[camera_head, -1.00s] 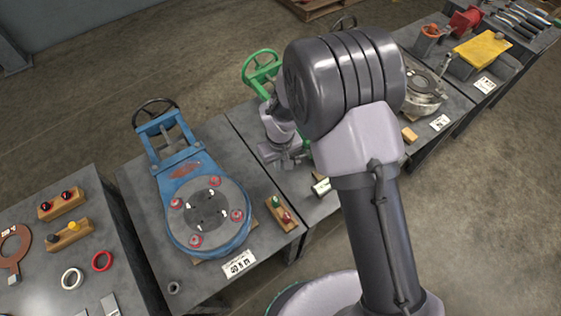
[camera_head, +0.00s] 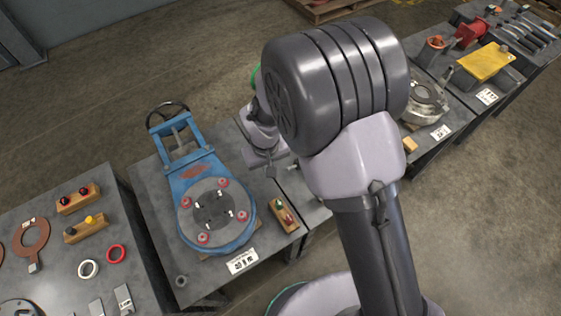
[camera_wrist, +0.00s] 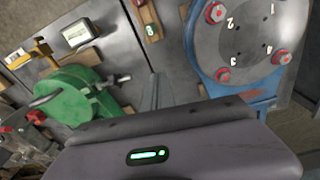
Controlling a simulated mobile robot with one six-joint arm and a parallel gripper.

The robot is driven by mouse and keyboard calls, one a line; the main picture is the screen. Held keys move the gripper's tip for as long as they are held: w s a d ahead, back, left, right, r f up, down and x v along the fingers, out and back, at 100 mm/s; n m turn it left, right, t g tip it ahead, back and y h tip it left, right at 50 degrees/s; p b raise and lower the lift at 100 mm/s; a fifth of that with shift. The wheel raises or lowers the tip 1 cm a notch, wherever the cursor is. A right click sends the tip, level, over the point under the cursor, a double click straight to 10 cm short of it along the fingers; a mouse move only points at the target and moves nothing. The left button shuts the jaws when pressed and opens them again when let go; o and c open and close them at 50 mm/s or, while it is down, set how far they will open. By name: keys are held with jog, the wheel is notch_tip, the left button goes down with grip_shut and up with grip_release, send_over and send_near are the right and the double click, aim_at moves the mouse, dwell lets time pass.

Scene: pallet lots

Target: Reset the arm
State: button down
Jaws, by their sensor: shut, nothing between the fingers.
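My arm rises through the middle of the head view, and its large dark joint hides part of the tables. My gripper (camera_head: 270,168) is small and partly hidden there, between the blue valve (camera_head: 205,195) and the arm joint. In the wrist view its grey fingers (camera_wrist: 154,92) are together with nothing held, above a dark housing with a green light. The blue valve, with a numbered round face and red-capped bolts, lies to their right (camera_wrist: 256,88). A green valve body (camera_wrist: 75,108) lies to their left; in the head view my arm hides most of it.
The left table (camera_head: 55,265) holds rings, a gasket and wooden blocks with knobs. A block with a green and a red knob (camera_head: 284,215) lies beside the blue valve. Tables at right hold a round metal flange (camera_head: 425,100) and a yellow box (camera_head: 487,62). The floor at right is clear.

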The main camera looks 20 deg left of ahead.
jog(key=shift+s+a+r, duration=0.4)
jog(key=shift+s+r, duration=0.1)
jog(key=shift+s, duration=0.25)
jog(key=shift+r, duration=0.1)
jog(key=w+d+r+m+t+y, duration=0.1)
jog(key=w+d+r+m, duration=0.15)
jog(key=d+r, duration=0.7)
jog(key=w+d+r+m+t, duration=0.15)
jog(key=d+r+m, duration=0.25)
jog(key=d+r, duration=0.55)
jog(key=s+d+r+m+t, duration=0.2)
jog(key=s+d+r+m, duration=0.5)
jog(key=s+d+r, duration=0.4)
jog(key=shift+s+d+m+t+y, duration=0.2)
jog(key=shift+d+m+t+y, duration=0.15)
jog(key=shift+d, duration=0.3)
